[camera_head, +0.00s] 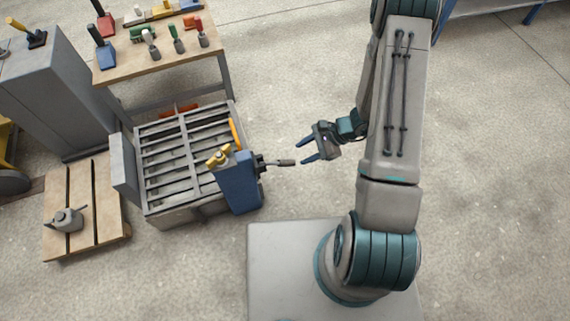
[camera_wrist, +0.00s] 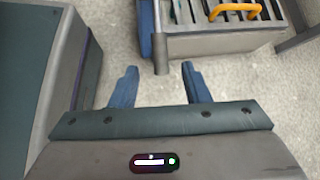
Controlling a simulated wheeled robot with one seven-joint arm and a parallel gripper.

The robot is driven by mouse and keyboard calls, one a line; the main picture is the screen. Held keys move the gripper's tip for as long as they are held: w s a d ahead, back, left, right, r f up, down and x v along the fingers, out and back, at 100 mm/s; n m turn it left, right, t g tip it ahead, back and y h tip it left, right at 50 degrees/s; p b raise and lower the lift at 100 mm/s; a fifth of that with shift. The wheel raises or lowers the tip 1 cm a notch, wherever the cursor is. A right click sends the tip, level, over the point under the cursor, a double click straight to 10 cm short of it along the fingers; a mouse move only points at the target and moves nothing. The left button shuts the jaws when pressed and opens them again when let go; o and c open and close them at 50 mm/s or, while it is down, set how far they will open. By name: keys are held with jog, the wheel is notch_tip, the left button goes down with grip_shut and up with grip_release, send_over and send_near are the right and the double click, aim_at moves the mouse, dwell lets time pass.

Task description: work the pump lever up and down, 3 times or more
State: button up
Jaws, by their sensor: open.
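The pump lever (camera_head: 281,163) is a short dark bar with a grey grip end. It sticks out to the right from the blue pump box (camera_head: 239,184) at the right side of the slatted metal mould. In the wrist view the lever's grip (camera_wrist: 161,54) points toward me, between and just beyond the fingertips. My gripper (camera_head: 305,150) is open and empty, with its blue fingers to the right of the lever's end. In the wrist view the two fingers (camera_wrist: 157,76) stand apart on either side of the lever's line; I cannot tell if either touches it.
The slatted panel mould (camera_head: 160,215) has an orange handle, seen in the wrist view (camera_wrist: 234,9). A pallet (camera_head: 88,240) with a grey can (camera_head: 67,219) lies at left. A workbench (camera_head: 125,80) with several tools stands behind.

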aim_at(287, 161)
jog(key=b+x, duration=0.2)
jog(key=x, duration=0.7)
jog(key=shift+a+f+b, duration=0.1)
jog(key=shift+f+b, duration=0.05)
jog(key=shift+b, duration=0.25)
grip_shut()
